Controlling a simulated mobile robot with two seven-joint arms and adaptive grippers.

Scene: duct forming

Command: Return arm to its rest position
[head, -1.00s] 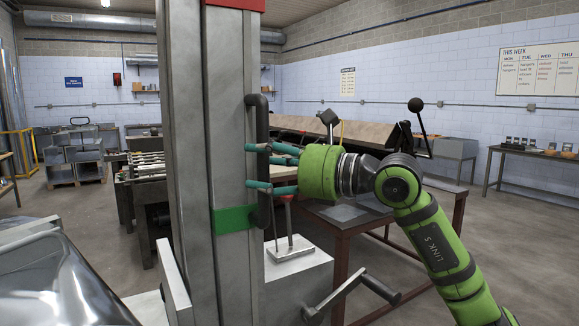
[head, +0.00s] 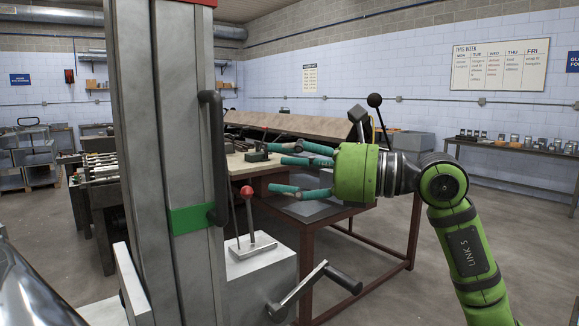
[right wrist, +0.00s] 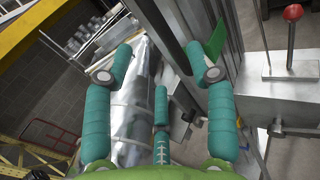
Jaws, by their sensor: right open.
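My right arm is green and comes in from the lower right of the head view. Its gripper (head: 285,170), with teal fingers, points left and is open and empty. The fingertips are to the right of a dark vertical handle (head: 213,150) on the grey machine column (head: 165,120), with a gap between them. In the right wrist view the teal fingers (right wrist: 160,85) are spread apart with nothing between them; a shiny metal duct (right wrist: 130,105) lies beyond. My left gripper is not in view.
A red-knobbed lever (head: 247,192) and a crank handle (head: 343,279) stand below the gripper on the machine base. A red-framed table (head: 310,268) is behind my arm. A side bench (head: 520,151) is at the right wall. The floor at right is open.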

